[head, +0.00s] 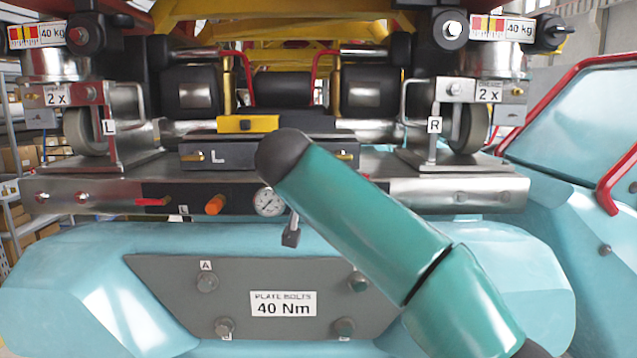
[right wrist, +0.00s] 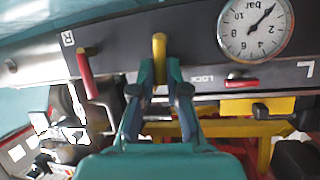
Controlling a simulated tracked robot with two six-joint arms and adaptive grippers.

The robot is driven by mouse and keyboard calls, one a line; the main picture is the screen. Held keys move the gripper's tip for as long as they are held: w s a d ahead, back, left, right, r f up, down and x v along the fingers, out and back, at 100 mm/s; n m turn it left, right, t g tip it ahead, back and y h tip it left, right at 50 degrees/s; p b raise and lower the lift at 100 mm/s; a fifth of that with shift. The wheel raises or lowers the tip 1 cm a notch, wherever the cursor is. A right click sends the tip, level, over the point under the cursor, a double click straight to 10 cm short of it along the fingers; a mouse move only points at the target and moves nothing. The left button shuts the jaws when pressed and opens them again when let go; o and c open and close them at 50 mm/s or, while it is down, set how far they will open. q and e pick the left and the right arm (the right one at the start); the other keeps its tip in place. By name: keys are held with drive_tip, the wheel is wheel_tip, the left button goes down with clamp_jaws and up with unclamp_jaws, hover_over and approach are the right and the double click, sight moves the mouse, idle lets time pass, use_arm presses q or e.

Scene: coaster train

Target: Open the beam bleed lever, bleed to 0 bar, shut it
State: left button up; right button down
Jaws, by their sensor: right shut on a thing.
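In the right wrist view, which looks upside down, a short yellow lever (right wrist: 159,47) stands on the dark beam panel, between the gauge and a red handle marked R. My right gripper (right wrist: 160,70) is shut on this lever, one finger on each side. The round pressure gauge (right wrist: 255,28) is beside it, its needle pointing close to the low end of the scale, near 0 bar. The gauge also shows small in the head view (head: 268,201). My right arm hides the gripper and lever there. My left gripper is not in view.
A red handle (right wrist: 84,72) stands beside the gripper, and another red lever (right wrist: 241,83) lies by a LOCK label. In the head view, an orange knob (head: 215,204) and a red lever (head: 152,201) sit left of the gauge. A padlock-like piece (head: 291,236) hangs below the beam.

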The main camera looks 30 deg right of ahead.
drive_tip(key=shift+w+a+f+n+h, duration=0.15)
drive_tip(key=shift+a+f+n+h, duration=0.15)
drive_tip(key=shift+n, duration=0.1)
idle(0.3)
drive_tip(key=c, duration=1.2)
unclamp_jaws()
drive_tip(key=shift+r, duration=0.1)
drive_tip(key=shift+r, duration=0.1)
drive_tip(key=v, duration=1.2)
drive_tip(key=shift+w, duration=0.1)
